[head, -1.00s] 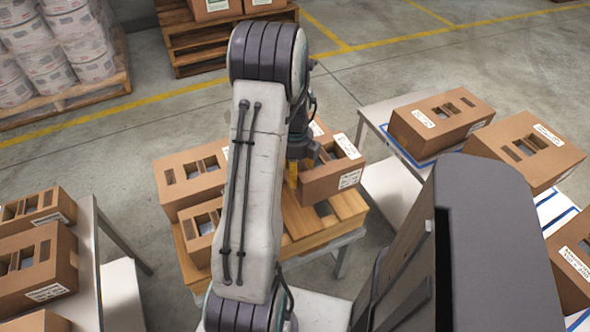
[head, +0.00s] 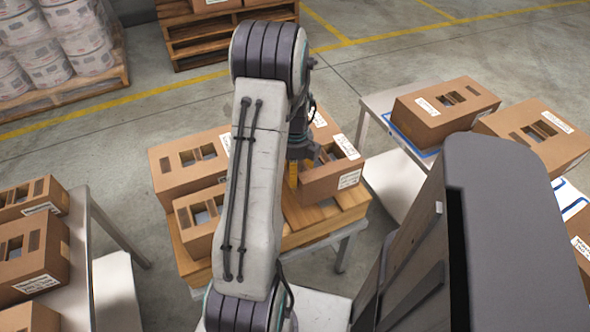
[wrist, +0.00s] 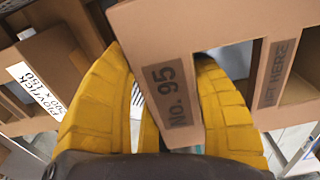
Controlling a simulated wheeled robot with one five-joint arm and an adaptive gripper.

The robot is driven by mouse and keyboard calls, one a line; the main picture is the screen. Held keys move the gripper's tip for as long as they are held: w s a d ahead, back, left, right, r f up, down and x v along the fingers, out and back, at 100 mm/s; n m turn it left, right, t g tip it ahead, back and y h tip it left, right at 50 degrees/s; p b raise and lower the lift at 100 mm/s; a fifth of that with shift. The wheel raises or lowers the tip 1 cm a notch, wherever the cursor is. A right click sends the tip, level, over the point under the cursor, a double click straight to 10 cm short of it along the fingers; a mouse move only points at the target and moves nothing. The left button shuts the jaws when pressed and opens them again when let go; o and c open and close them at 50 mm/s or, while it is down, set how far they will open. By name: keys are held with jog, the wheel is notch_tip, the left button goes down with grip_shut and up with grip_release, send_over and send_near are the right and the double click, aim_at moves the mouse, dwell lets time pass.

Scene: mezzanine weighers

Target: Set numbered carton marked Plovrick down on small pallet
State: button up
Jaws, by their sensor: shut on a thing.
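My gripper (wrist: 165,125) has yellow fingers shut around a brown carton strip printed No. 95, with a slot and more printing beside it. In the head view the held carton (head: 330,182) sits right of my gripper (head: 293,176), over the right part of the small wooden pallet (head: 297,212); I cannot tell if it touches the slats. A white label reading Plovrick (wrist: 40,88) shows on brown cardboard at the left of the wrist view. I cannot tell whether that face belongs to the held carton. My arm hides part of the pallet.
Two cartons (head: 190,165) stand on the pallet's left part. Several cartons stand on the left table (head: 75,275) and on the right side (head: 445,105). A larger pallet (head: 200,35) is at the back.

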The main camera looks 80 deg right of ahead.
jog(key=shift+f+b, duration=2.15)
jog(key=shift+f, duration=0.45)
jog(key=shift+f, duration=0.2)
jog(key=o, duration=1.3)
